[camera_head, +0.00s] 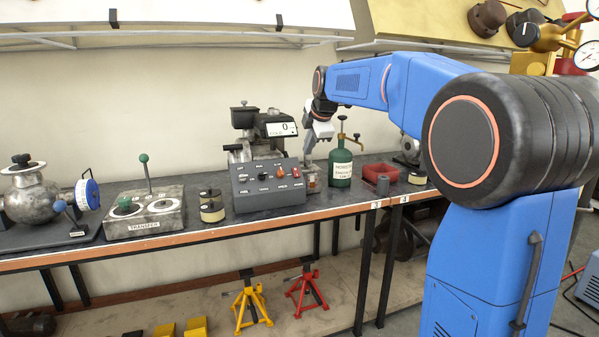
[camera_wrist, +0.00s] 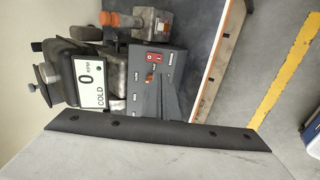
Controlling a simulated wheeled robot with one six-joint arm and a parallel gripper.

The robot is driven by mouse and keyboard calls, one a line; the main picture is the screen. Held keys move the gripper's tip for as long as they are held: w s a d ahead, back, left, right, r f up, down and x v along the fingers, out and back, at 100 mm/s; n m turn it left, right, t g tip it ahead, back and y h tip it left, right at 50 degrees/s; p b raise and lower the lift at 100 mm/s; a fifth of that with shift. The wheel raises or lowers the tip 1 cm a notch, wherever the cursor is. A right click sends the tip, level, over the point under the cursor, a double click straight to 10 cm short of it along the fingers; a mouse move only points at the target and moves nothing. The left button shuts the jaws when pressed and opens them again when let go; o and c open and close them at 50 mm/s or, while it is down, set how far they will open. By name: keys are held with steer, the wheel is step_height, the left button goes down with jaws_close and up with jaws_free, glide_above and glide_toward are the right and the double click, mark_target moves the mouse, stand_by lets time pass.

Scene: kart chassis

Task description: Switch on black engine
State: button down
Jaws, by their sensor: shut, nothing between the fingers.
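The black engine (camera_head: 262,142) stands at the back of the bench. Its white display reads 0 and COLD, and shows in the wrist view (camera_wrist: 90,84) turned on its side. In front of it is a dark grey control box (camera_head: 262,202) with black knobs and red and orange switches. In the wrist view the box (camera_wrist: 142,105) shows a red switch (camera_wrist: 154,57) and an orange lever (camera_wrist: 149,76). My gripper (camera_head: 309,158) is shut and empty, right of the engine and above the box's right end. It touches no switch that I can make out.
Left are a tin (camera_head: 211,207) and the transfer lever unit (camera_head: 145,212). The bench's front edge is clear.

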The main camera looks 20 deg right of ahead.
mark_target(297, 174)
steer(key=x, duration=1.4)
steer(key=shift+f, duration=0.1)
steer(key=shift+f, duration=0.2)
steer(key=shift+w+r, duration=0.1)
steer(key=shift+r, duration=0.1)
steer(key=shift+r, duration=0.6)
stand_by(0.3)
